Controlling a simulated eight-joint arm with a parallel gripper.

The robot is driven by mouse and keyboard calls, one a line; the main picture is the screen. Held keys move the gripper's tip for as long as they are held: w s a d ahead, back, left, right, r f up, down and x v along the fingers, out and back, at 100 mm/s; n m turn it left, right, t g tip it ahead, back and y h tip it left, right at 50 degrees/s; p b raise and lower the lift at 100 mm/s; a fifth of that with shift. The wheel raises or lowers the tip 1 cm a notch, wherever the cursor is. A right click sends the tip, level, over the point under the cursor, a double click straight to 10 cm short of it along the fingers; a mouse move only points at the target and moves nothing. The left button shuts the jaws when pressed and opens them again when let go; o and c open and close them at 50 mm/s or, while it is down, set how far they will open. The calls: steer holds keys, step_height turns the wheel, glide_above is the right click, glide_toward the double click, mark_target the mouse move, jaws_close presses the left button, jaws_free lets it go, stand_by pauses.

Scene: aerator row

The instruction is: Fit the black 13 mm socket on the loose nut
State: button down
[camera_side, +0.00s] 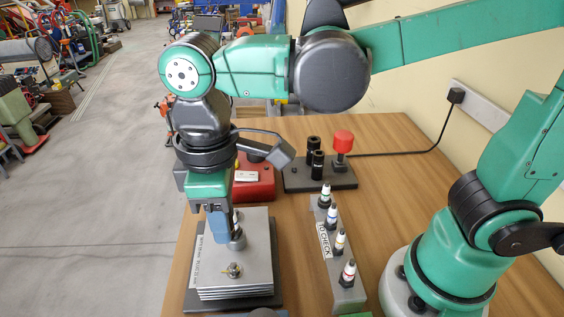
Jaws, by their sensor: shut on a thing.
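My gripper (220,238) points down over the back part of a stack of grey plates (255,268). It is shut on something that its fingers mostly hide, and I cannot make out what. A grey round piece (237,241) shows just right of the fingertips, at the plate top. I cannot tell whether it is held or fixed there. A brass-coloured nut (233,270) sits on the front part of the top plate, clear of my gripper. Two black sockets (317,166) stand upright on a dark holder (340,179); their sizes are not readable.
A red-topped piece (343,142) stands on the same holder. A red box (254,183) is behind the plates. A grey rack (347,293) marked "CHECK" holds several small white-and-dark bottles right of the plates.

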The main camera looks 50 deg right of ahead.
mark_target(234, 264)
steer(key=shift+f, duration=3.95)
steer(key=shift+f, duration=0.3)
steer(key=c, duration=0.5)
jaws_free()
steer(key=shift+r, duration=0.1)
steer(key=shift+r, duration=3.4)
